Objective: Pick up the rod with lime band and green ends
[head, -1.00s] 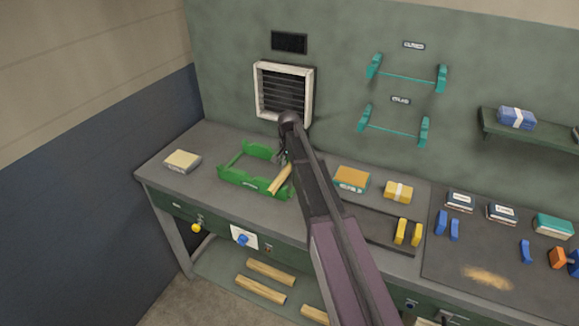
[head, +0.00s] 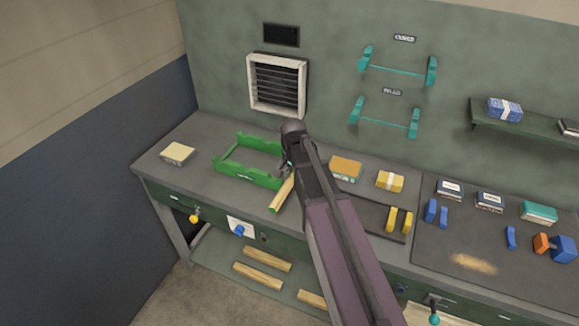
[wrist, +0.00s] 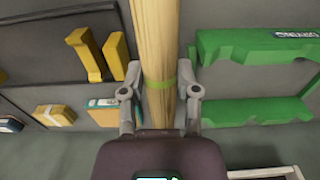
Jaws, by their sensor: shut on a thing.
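A pale wood rod (head: 283,194) with a green tip at its near end shows just below my arm, beside the right end of the green cradle (head: 262,177). In the wrist view the rod (wrist: 158,40) runs up the middle of the picture, with a lime band around it between my fingers. My gripper (wrist: 161,88) is shut on the rod at that band. In the head view my wrist hides most of my gripper (head: 290,168) and the rod's far end. The green cradle also shows on the right in the wrist view (wrist: 255,110) and is empty.
A yellow-topped block (head: 177,153) lies left of the cradle. To the right are an orange-topped box (head: 346,167), a banded yellow bundle (head: 390,181) and yellow supports (head: 399,221). Bare rods (head: 262,259) lie on the lower shelf.

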